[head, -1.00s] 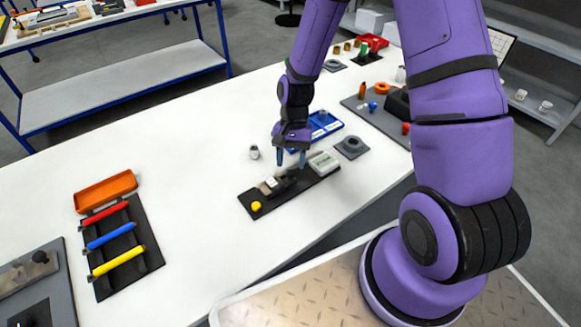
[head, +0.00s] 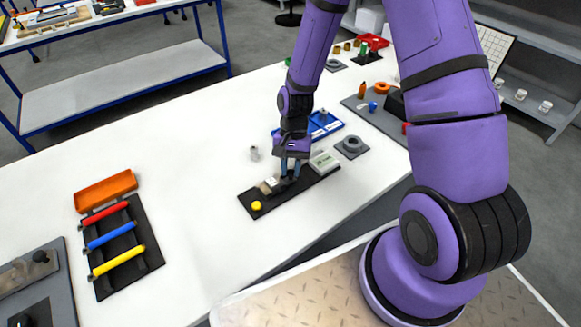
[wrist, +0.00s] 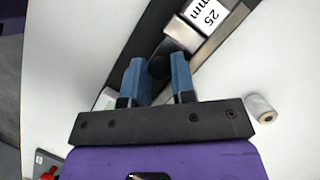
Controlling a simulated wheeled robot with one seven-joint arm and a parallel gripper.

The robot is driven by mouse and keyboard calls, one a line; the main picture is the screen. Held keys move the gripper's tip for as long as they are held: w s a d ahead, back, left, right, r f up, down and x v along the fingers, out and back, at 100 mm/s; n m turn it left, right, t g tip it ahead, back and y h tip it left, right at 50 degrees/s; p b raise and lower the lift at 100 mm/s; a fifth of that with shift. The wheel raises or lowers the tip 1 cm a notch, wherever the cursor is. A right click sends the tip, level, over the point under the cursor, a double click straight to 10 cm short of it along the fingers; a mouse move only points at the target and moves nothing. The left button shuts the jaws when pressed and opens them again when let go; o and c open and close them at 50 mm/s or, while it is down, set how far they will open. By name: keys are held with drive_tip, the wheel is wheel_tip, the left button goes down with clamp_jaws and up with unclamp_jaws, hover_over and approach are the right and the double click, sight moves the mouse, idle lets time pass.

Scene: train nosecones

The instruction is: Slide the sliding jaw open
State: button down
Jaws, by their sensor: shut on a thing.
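The sliding-jaw fixture is a black base plate (head: 262,211) on the white table, with a yellow button (head: 257,206) at its left end and a pale block (head: 324,162) at its right end. A small block marked "25 mm" (wrist: 208,17) sits on it beside the jaw's dark part. My gripper (head: 291,171) is down at the middle of the plate. In the wrist view its two blue fingers (wrist: 159,75) are shut on a dark round knob (wrist: 160,66), which looks like the sliding jaw's handle. The fingers partly hide the jaw.
A blue tray (head: 326,125) and a grey square with a ring (head: 352,147) lie behind and to the right. A rack with coloured rods (head: 115,240) is at left; the table between is clear.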

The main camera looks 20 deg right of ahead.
sight(298, 180)
drive_tip(key=d, duration=0.2)
drive_tip(key=shift+w+d, duration=0.3)
drive_tip(key=shift+d, duration=0.1)
drive_tip(key=c, duration=0.9)
unclamp_jaws()
drive_tip(key=shift+d, duration=0.1)
drive_tip(key=shift+c, duration=0.2)
drive_tip(key=shift+r, duration=0.15)
drive_tip(key=v, duration=1)
drive_tip(key=shift+w+r, duration=0.2)
drive_tip(key=shift+d, duration=0.1)
